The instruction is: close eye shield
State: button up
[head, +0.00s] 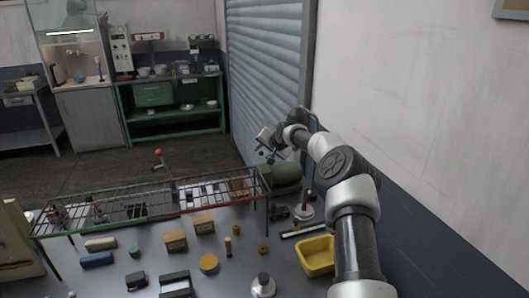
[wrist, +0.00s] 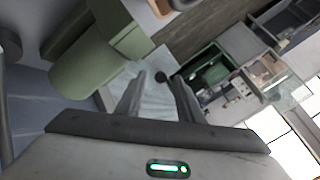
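A green machine (head: 281,178) stands at the right end of the wire rack in the head view. It fills the upper left of the wrist view (wrist: 85,65). A pale, see-through panel (wrist: 152,95) beside it looks like the eye shield; a small dark round piece (wrist: 161,76) shows near its edge. My gripper (head: 265,154) is above and slightly left of the green machine. In the wrist view its two fingers (wrist: 158,98) are spread apart, with the panel showing between and beyond them. I cannot tell whether they touch it. In the head view the shield is hard to make out.
A wire rack (head: 150,205) spans the grey table. A yellow bin (head: 316,256), wooden blocks (head: 176,240) and small parts lie on the table. A roller shutter (head: 262,75) and white wall (head: 430,90) stand behind and right. The space above the rack is mostly clear.

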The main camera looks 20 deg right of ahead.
jog(key=shift+s, duration=0.1)
jog(key=b+v, duration=0.2)
jog(key=v, duration=1.5)
jog(key=shift+r+b, duration=0.15)
jog(key=shift+b, duration=0.25)
jog(key=shift+s+d, duration=0.1)
